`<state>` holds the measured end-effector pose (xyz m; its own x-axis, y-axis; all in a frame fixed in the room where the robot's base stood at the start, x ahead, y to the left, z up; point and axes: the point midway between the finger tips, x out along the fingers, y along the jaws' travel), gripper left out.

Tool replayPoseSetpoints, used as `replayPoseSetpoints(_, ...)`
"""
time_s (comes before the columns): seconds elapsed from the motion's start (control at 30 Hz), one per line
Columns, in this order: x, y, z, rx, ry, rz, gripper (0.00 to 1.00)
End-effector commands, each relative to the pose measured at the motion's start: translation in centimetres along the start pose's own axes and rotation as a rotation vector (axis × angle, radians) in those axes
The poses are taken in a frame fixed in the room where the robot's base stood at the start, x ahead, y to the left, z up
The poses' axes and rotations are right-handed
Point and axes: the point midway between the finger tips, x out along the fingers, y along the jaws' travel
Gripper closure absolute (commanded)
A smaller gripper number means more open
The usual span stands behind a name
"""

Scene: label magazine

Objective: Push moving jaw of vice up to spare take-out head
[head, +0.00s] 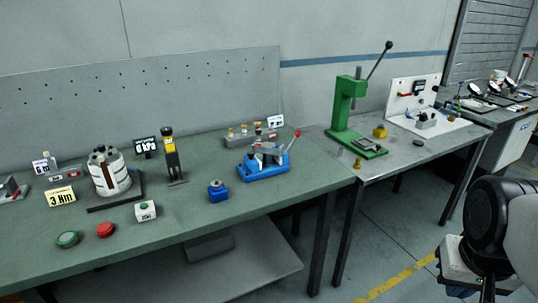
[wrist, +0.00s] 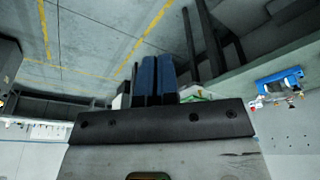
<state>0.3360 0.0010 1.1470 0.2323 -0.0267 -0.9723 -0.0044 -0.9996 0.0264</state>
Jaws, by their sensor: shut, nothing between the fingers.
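The blue vice (head: 262,170) stands near the right end of the green bench in the head view, with a red-tipped handle at its right. A pale grey piece (head: 266,150) sits in the vice's upper part; it may be the spare take-out head. At this size I cannot tell the moving jaw from it or see a gap. The vice also shows upside down at the right of the wrist view (wrist: 279,81). My gripper (wrist: 157,78) is shut and empty, with its blue fingers together, well away from the vice. The head view shows only my arm at lower right.
On the green bench (head: 250,213) stand a small blue block (head: 217,191), a black-and-yellow tool (head: 172,158) and a white cylindrical unit (head: 108,173). A green press (head: 350,115) stands on the adjoining grey table. Bench space right of the vice looks clear.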

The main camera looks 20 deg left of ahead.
Motion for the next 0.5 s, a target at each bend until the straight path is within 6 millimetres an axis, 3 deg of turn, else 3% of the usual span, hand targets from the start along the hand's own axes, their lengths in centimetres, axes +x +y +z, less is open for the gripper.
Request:
replayPoseSetpoints(0.27,-0.3,-2.1,-6.2,-0.061,0.008,0.04,1.0)
replayPoseSetpoints(0.5,-0.2,-5.0,-12.2,-0.123,0.027,0.078,1.0)
